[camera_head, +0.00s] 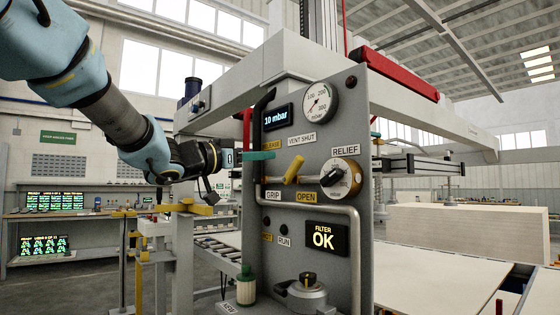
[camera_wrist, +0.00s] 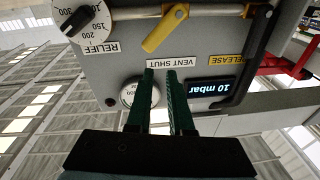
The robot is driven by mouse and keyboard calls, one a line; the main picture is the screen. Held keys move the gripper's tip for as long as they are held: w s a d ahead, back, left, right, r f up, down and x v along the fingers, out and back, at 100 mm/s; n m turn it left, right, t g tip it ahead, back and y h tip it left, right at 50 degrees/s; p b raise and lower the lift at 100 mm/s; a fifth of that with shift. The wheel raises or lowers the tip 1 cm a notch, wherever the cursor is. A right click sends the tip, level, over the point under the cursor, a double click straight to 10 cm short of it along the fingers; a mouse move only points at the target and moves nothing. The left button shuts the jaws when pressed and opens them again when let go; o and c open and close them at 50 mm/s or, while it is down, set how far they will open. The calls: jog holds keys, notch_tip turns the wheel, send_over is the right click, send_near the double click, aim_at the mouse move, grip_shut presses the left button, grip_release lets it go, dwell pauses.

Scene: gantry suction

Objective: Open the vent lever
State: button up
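The vent lever is a yellow handle (camera_head: 293,169) on the grey control panel, tilted with its upper end to the right, below the "VENT SHUT" label (camera_head: 302,139). An "OPEN" label (camera_head: 306,197) sits below it. In the wrist view, which is upside down, the yellow lever (camera_wrist: 166,28) lies beyond the fingertips. My gripper (camera_head: 270,156) reaches in from the left, its teal fingers just left of the lever in the head view. In the wrist view my gripper (camera_wrist: 161,70) has its two fingers apart with nothing between them, and it does not touch the lever.
A black RELIEF knob (camera_head: 340,178) is right of the lever, and a pressure gauge (camera_head: 320,103) is above. A display (camera_head: 278,117) reads 10 mbar. A bent grey pipe (camera_head: 330,209) and a FILTER OK screen (camera_head: 326,238) are below. A dark handle (camera_head: 258,108) runs along the panel's left edge.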

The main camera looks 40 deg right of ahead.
jog(key=n, duration=0.2)
jog(key=w+n+t, duration=0.1)
jog(key=n, duration=0.2)
jog(key=n+t, duration=0.1)
jog(key=n, duration=0.1)
jog(key=shift+w+a+h, duration=0.2)
jog(key=shift+a+h, duration=0.05)
jog(key=shift+h, duration=0.05)
grip_shut()
notch_tip(320, 180, up, 2)
jog(key=n+t+p, duration=0.1)
jog(key=n+p, duration=0.2)
jog(key=n, duration=0.3)
send_over(292, 172)
jog(key=w+a, duration=0.2)
jog(key=w, duration=0.2)
jog(key=s, duration=0.1)
jog(key=f, duration=0.1)
jog(key=s+f, duration=0.1)
jog(key=shift+s+d+f+t, duration=0.25)
jog(key=shift+s+d+t, duration=0.05)
jog(key=shift+s, duration=0.05)
jog(key=shift+f+m, duration=0.15)
jog(key=shift+m, duration=0.25)
